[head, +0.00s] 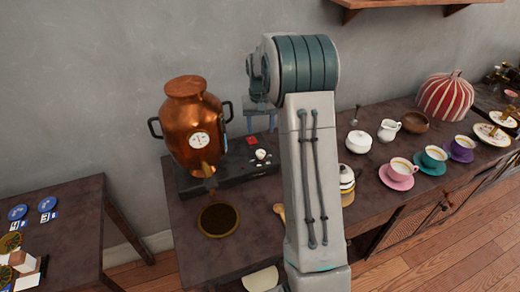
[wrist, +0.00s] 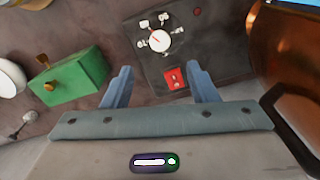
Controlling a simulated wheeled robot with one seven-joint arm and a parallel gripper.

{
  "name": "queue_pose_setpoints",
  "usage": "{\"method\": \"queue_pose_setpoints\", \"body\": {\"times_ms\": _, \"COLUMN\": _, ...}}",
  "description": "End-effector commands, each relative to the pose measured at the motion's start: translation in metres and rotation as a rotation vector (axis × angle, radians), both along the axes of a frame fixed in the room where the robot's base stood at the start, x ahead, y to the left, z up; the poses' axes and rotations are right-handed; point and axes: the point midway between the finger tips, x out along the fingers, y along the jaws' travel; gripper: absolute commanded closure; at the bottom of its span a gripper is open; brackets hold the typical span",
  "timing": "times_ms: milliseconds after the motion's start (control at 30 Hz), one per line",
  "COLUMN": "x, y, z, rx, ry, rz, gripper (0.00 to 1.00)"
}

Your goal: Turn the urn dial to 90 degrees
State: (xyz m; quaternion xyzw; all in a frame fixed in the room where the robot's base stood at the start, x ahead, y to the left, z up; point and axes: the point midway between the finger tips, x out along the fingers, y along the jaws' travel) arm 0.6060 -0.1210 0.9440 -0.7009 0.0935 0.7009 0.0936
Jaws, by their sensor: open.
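The copper urn (head: 188,130) stands on a black base (head: 222,172), with a round white gauge on its front. The urn dial (wrist: 159,40) is a white round knob with a red pointer mark on the base, ringed by small white icons. The dial also shows small in the head view (head: 261,154). A red switch (wrist: 174,79) sits beside it. My gripper (wrist: 160,72) is open and empty above the base, with the red switch between its fingers in the wrist view and the dial just beyond the fingertips. In the head view my arm hides most of the gripper.
A green box (wrist: 70,80) with a brass-coloured knob lies left of the base in the wrist view. The urn's side and dark handle (wrist: 290,130) are close on the right. White pots, cups (head: 399,168) and a striped cover (head: 446,97) stand right of my arm.

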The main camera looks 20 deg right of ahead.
Motion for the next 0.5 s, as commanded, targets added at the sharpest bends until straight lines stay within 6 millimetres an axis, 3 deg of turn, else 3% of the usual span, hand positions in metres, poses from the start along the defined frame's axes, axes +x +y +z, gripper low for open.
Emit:
{"method": "queue_pose_setpoints", "body": {"times_ms": 300, "x": -0.001, "y": 0.0, "z": -0.069, "rx": 0.0, "ry": 0.005, "rz": 0.0, "gripper": 0.47}}
{"method": "queue_pose_setpoints", "body": {"times_ms": 500, "x": -0.001, "y": 0.0, "z": -0.096, "rx": 0.0, "ry": 0.002, "rz": 0.0, "gripper": 0.47}}
